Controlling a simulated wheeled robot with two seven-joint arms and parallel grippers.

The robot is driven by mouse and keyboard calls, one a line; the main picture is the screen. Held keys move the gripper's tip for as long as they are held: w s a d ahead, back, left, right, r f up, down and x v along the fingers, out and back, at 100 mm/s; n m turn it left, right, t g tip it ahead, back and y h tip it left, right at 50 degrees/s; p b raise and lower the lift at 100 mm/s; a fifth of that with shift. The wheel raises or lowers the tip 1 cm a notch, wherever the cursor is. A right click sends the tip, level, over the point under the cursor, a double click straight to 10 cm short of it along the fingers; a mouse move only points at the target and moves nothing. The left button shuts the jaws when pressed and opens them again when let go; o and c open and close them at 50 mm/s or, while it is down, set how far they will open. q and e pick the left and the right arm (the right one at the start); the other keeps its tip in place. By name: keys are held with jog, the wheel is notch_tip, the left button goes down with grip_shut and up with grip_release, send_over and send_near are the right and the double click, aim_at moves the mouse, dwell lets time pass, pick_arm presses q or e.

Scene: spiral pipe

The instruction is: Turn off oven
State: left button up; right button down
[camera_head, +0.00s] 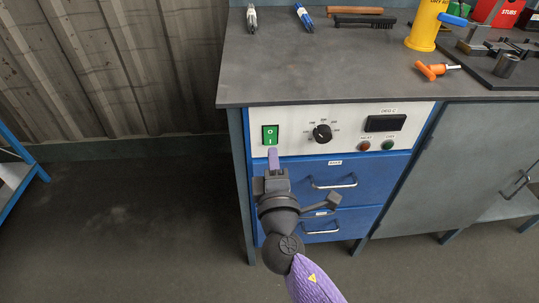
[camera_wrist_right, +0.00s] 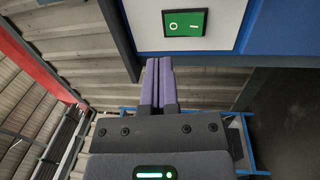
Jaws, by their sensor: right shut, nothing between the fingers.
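The oven's control panel (camera_head: 350,119) is a white strip on the front of the workbench. A green rocker switch (camera_head: 270,134) marked O and I sits at its left end; it also shows in the right wrist view (camera_wrist_right: 185,23). A black dial (camera_head: 322,132), a dark display (camera_head: 385,123), and a red and a green light are to its right. My right gripper (camera_head: 273,153) is shut and empty, its purple fingertips just below the switch in the head view. In the wrist view the fingers are apart from the switch in the picture. My left gripper is out of view.
Blue drawers (camera_head: 333,180) with metal handles lie below the panel, behind my right arm. A grey cabinet door (camera_head: 460,165) is at the right. The dark benchtop (camera_head: 320,65) carries brushes, a yellow container (camera_head: 424,32) and tools. Open floor lies left of the bench.

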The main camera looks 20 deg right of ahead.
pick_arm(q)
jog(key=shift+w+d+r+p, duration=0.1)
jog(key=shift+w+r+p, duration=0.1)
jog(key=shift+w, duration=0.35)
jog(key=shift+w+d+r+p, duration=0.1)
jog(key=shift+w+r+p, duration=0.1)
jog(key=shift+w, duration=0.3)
pick_arm(e)
jog(key=r+v, duration=0.1)
jog(key=v, duration=0.6)
jog(key=shift+s+r, duration=0.3)
jog(key=shift+s, duration=0.1)
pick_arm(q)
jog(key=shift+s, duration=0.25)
